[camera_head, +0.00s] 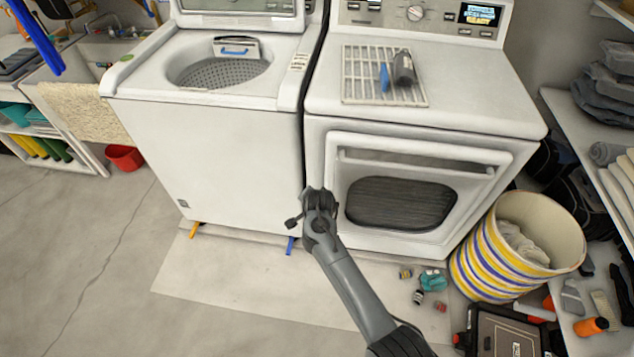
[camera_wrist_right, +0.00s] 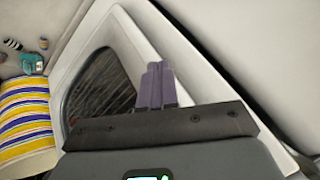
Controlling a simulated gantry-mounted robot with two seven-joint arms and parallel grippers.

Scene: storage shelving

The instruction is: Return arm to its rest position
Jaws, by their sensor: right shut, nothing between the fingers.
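My right arm comes in from the bottom right of the head view. Its gripper (camera_head: 318,196) is in front of the gap between the washer and the dryer, near the dryer door's left edge. In the right wrist view, the two purple-grey fingers (camera_wrist_right: 156,85) are together with nothing between them. They show in front of the dryer door (camera_wrist_right: 120,45). I cannot tell how far they are from it. My left gripper is not in view.
The washer (camera_head: 210,140) has its lid open; the dryer (camera_head: 420,140) stands beside it with its door closed. A striped basket (camera_head: 480,262), small items (camera_head: 433,280) and a dark case (camera_head: 505,333) are at the right. The floor at left (camera_head: 75,250) is clear.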

